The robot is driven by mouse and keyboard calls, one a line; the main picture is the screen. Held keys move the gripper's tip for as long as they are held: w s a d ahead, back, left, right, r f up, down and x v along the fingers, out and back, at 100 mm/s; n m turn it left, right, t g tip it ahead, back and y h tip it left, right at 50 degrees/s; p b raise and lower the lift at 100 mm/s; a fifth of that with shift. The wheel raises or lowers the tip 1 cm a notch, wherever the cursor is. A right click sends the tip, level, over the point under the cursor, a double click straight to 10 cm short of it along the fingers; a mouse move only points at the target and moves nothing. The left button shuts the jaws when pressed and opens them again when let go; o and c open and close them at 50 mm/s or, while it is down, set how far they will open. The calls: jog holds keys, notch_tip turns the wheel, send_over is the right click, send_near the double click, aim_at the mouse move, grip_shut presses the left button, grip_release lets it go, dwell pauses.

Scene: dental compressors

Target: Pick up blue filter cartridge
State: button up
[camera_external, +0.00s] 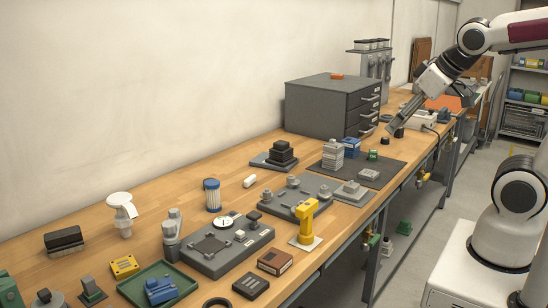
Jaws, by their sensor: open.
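The blue filter cartridge (212,196) is most likely the small upright cylinder with a pleated blue side and pale ends. It stands on the wooden bench, left of the middle of the view, and nothing covers it. My gripper (394,126) is at the upper right, pointing down and left near the far part of the bench. It is open, with nothing seen between its fingers. It is well apart from the cartridge, far to its right and further back.
A grey drawer cabinet (318,103) stands at the back. Grey fixture plates (213,262) and a yellow tool (307,222) stand in front of the cartridge. A white cylinder (249,181) lies to its right. A green tray (135,288) is at the front left. Bare bench lies left of the cartridge.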

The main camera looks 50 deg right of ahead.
jog(key=w+r+n+t, duration=0.2)
jog(key=w+t, duration=0.1)
jog(key=w, duration=1.1)
jog(key=w+r+n+t, duration=0.1)
jog(key=w+r+t, duration=0.1)
jog(key=w, duration=1.1)
jog(key=w+a+f+n+y, duration=0.35)
jog(key=w+a, duration=0.25)
jog(key=w, duration=0.4)
jog(key=n+g+y, duration=0.5)
jog(key=y, duration=0.4)
send_near(213, 196)
jog(key=w+r, duration=0.1)
jog(key=w, duration=0.1)
jog(key=shift+w+a, duration=0.15)
jog(key=shift+a, duration=0.05)
jog(key=shift+x, duration=1.3)
